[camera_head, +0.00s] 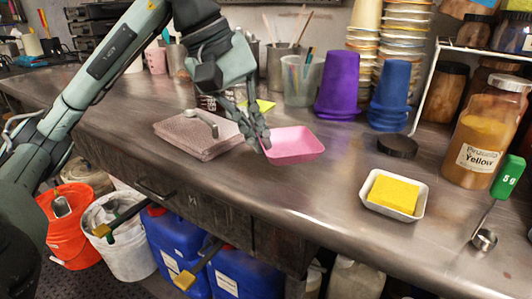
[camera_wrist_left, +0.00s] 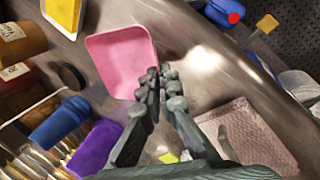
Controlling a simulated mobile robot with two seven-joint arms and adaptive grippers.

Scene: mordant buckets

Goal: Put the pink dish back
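The pink dish (camera_head: 295,146) is a shallow square tray at the front-middle of the steel counter. It also shows in the left wrist view (camera_wrist_left: 118,58). My left gripper (camera_head: 262,138) reaches down to the dish's left edge. In the left wrist view its fingertips (camera_wrist_left: 161,78) are drawn close together at the dish's rim, one finger overlapping the dish and the other just outside. It looks shut on the rim. I cannot tell whether the dish is clear of the counter. My right gripper is in neither view.
A folded pinkish cloth (camera_head: 198,135) lies left of the dish. A white dish with a yellow block (camera_head: 394,194), a black lid (camera_head: 397,146) and a measuring spoon (camera_head: 484,238) lie to the right. Purple cups (camera_head: 338,85) and blue cups (camera_head: 390,97) stand behind.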

